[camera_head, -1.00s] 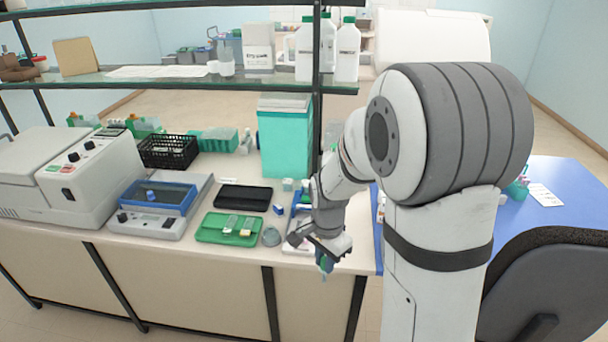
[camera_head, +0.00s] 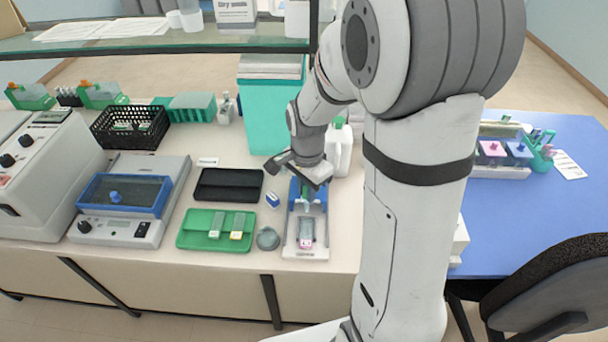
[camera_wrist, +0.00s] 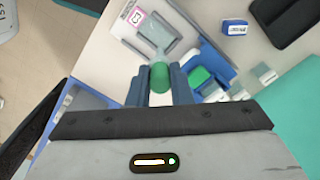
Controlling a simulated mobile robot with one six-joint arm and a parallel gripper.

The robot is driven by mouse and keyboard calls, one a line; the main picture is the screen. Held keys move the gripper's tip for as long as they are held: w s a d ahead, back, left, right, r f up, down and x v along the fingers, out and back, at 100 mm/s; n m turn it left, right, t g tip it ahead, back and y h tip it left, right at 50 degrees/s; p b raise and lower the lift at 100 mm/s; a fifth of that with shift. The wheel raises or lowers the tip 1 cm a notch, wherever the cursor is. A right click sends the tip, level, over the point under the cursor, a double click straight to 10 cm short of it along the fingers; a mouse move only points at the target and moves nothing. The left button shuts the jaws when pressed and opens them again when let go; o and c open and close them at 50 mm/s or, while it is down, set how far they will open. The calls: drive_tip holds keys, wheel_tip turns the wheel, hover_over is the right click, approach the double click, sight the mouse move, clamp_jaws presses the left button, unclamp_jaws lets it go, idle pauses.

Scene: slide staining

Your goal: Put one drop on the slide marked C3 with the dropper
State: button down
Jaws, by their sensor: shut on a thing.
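My gripper (camera_head: 306,194) is over the blue back part of a white slide stand (camera_head: 291,240). In the wrist view its fingers (camera_wrist: 159,88) are shut on the dropper, whose green bulb (camera_wrist: 160,77) shows between them. The dropper's tip is hard to make out. A slide with a pink-edged label (camera_head: 305,243) lies on the stand, and it also shows in the wrist view (camera_wrist: 138,17). Its label is too small to read surely. Two more slides, one with a white label (camera_head: 214,233) and one with a yellow label (camera_head: 236,235), lie on a green tray (camera_head: 190,236).
A grey round object (camera_head: 267,239) and a small blue-and-white box (camera_head: 272,199) sit left of the stand. A black case (camera_head: 228,184) lies behind the green tray. A teal bin (camera_head: 268,110) and a white bottle (camera_head: 339,148) stand behind my gripper. A shelf edge (camera_head: 150,47) crosses above.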

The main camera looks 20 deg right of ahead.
sight(307, 207)
drive_tip(key=shift+s+f, duration=0.15)
drive_tip(key=shift+f, duration=0.15)
drive_tip(key=shift+f+b, duration=2.1)
drive_tip(key=shift+f, duration=0.5)
drive_tip(key=shift+f+b, duration=0.55)
drive_tip(key=shift+f, duration=0.05)
drive_tip(key=shift+r, duration=0.15)
drive_tip(key=shift+r+p, duration=2.5)
drive_tip(key=shift+r, duration=0.95)
drive_tip(key=shift+f, duration=0.1)
